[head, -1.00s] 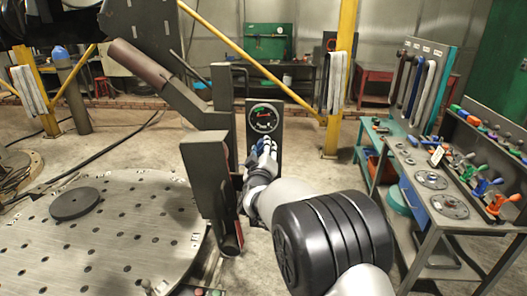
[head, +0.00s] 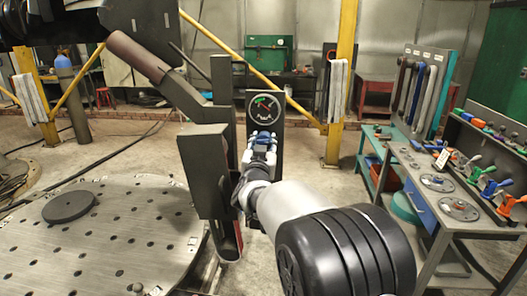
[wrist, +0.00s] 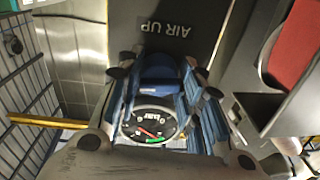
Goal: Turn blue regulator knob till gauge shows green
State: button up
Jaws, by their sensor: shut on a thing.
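The blue regulator knob (wrist: 160,76) is on a dark upright panel marked "AIR UP", seen upside down in the wrist view. In the head view the knob (head: 264,136) shows just below the gauge. My gripper (wrist: 160,88) is shut on the knob, one finger on each side; in the head view my gripper (head: 262,146) hides part of it. The gauge (wrist: 152,122) also shows between my fingers; exactly where the needle points is hard to tell.
A dark upright box (head: 203,165) stands close left of my gripper. A perforated round table (head: 115,240) lies further left. A grey workbench (head: 435,190) with discs and coloured-handled tools stands to the right. A yellow post (head: 341,85) rises behind.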

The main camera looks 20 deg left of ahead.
jog(key=m+b, duration=0.3)
jog(key=m, duration=0.4)
jog(key=shift+a+f+h+b, duration=0.1)
jog(key=shift+h+b, duration=0.2)
dwell(0.4)
jog(key=o, duration=0.8)
jog(key=shift+c, duration=0.2)
jog(key=shift+s, duration=0.15)
jog(key=v, duration=1.1)
jog(key=shift+s+f, duration=0.15)
jog(key=shift+s, duration=0.25)
